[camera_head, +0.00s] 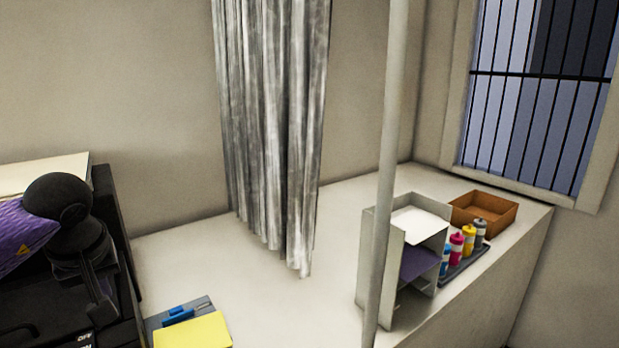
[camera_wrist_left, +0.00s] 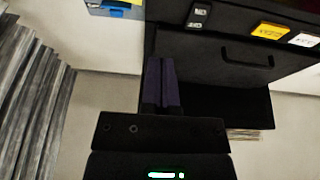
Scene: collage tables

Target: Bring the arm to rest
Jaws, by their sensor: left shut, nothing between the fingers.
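My left arm comes in from the left edge in the head view, with a purple link and black joints. Its left gripper (camera_head: 103,308) points down over the black machine at the left. In the left wrist view the two dark fingers of the left gripper (camera_wrist_left: 161,62) lie together, shut with nothing between them. They point toward the front of the black machine (camera_wrist_left: 205,60), which has a handle and labels. I cannot tell whether the fingertips touch it. My right gripper is in neither view.
A yellow pad (camera_head: 193,331) and a blue item (camera_head: 179,317) lie beside the black machine (camera_head: 125,262). A grey curtain (camera_head: 270,130) hangs over the white counter (camera_head: 275,310). A pole (camera_head: 388,150), a paper rack (camera_head: 383,222), several bottles (camera_head: 456,248) and a brown tray (camera_head: 484,211) stand right.

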